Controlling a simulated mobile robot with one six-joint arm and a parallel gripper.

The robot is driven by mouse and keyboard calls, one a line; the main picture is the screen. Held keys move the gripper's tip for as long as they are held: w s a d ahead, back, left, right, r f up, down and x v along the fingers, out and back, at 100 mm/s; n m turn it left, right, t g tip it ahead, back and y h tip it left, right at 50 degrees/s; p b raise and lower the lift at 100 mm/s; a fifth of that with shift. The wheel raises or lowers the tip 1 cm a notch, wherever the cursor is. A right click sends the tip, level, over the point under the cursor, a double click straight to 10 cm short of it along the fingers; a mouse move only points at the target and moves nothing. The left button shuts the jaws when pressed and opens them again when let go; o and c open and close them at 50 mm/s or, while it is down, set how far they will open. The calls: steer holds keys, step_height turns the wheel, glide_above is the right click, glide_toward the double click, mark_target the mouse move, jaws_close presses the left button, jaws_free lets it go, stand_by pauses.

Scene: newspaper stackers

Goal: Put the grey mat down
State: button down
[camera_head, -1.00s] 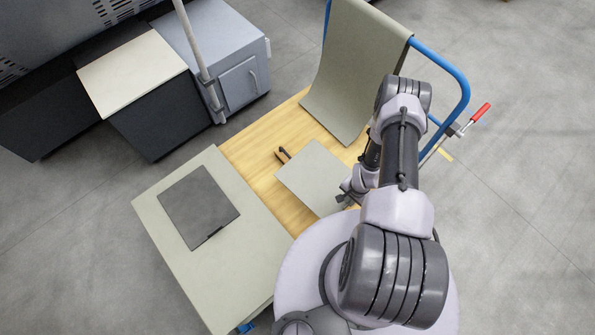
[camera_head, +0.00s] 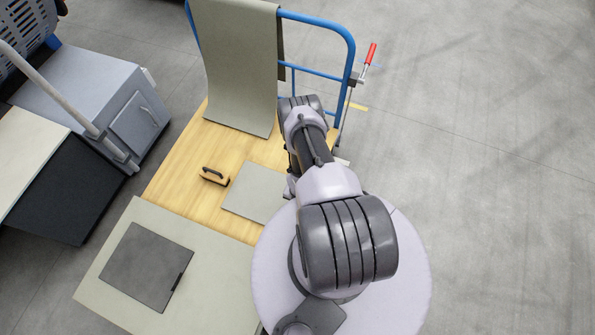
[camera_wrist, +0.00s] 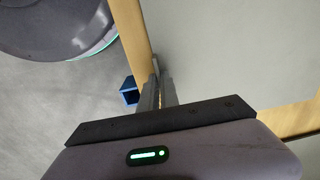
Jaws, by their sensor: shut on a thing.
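The grey mat (camera_head: 255,192) is a flat light grey sheet over the wooden cart deck, left of my arm in the head view. In the wrist view the mat (camera_wrist: 215,50) fills the upper right. My gripper (camera_wrist: 158,92) is shut on the mat's near edge, by the deck's rim. In the head view my arm hides most of the gripper and the mat's right side. The mat looks flat and low over the deck; I cannot tell whether it touches all along.
The wooden deck (camera_head: 170,180) carries a small block with a dark handle (camera_head: 212,175) left of the mat. A grey-green sheet (camera_head: 237,70) hangs over the blue rail (camera_head: 345,45). A dark square (camera_head: 145,265) lies on a pale board (camera_head: 97,290) at front left.

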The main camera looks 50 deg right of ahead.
steer(key=shift+f, duration=0.15)
steer(key=c, duration=1.6)
jaws_free()
